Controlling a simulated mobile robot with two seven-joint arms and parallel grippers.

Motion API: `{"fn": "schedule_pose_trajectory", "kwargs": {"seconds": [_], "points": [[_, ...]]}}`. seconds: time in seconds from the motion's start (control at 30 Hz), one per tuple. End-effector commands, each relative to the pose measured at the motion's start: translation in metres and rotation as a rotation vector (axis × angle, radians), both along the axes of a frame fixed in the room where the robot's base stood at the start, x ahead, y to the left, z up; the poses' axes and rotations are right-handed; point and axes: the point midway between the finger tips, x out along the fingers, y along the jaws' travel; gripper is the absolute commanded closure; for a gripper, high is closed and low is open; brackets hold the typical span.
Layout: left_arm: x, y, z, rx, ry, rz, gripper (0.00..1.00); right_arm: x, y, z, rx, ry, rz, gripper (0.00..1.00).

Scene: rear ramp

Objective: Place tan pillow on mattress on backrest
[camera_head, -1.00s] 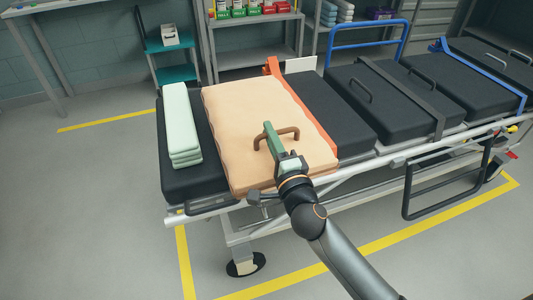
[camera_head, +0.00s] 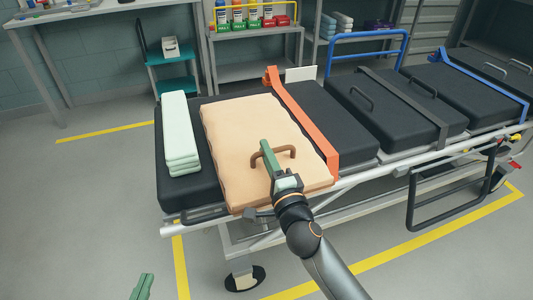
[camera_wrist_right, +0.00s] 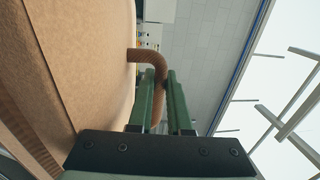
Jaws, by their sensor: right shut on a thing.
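The tan pillow (camera_head: 235,130) is a flat tan pad with a brown handle (camera_head: 285,152) on top. It is over the black mattress (camera_head: 185,194) on the stretcher's left end, right of the pale green stack; whether it rests or hovers I cannot tell. My right gripper (camera_head: 268,152) is shut on the handle. In the right wrist view, its green fingers (camera_wrist_right: 160,100) pinch the brown handle (camera_wrist_right: 157,72) beside the tan pillow surface (camera_wrist_right: 80,60). My left gripper (camera_head: 142,286) shows only its green fingers at the bottom edge, apart from everything; its opening is unclear.
A pale green folded stack (camera_head: 179,132) lies on the mattress left of the pillow. An orange strap (camera_head: 305,122) runs along the pillow's right side. Black cushions (camera_head: 395,108) and a blue rail (camera_head: 365,43) are to the right. Floor at left is clear.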

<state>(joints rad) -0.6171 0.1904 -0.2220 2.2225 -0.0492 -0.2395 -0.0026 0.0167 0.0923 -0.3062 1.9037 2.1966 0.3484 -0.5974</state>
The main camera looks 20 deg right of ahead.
Motion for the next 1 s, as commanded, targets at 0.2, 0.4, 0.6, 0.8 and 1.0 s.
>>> {"fn": "schedule_pose_trajectory", "kwargs": {"seconds": [0.2, 0.4, 0.6, 0.8, 1.0], "points": [[0.0004, -0.0001, 0.0007, 0.0, -0.005, -0.001, 1.0, 0.0, 0.0002, 0.0013, 0.0, -0.005, 0.001, 1.0], [0.0017, -0.0001, 0.0055, 0.0, -0.024, -0.001, 1.0, 0.0, 0.0, -0.0028, 0.001, 0.001, 0.0, 0.81], [0.0018, -0.0001, 0.0059, 0.001, -0.025, -0.002, 1.0, 0.0, -0.0001, -0.0031, 0.0, 0.001, 0.0, 0.59], [0.0019, -0.0001, 0.006, 0.001, -0.026, -0.002, 1.0, 0.0001, -0.0003, -0.0039, 0.0, 0.003, -0.001, 0.53], [0.0017, -0.0001, 0.0065, -0.002, -0.02, -0.001, 1.0, 0.0001, -0.0005, -0.0017, 0.0, 0.003, -0.002, 0.53]]}}
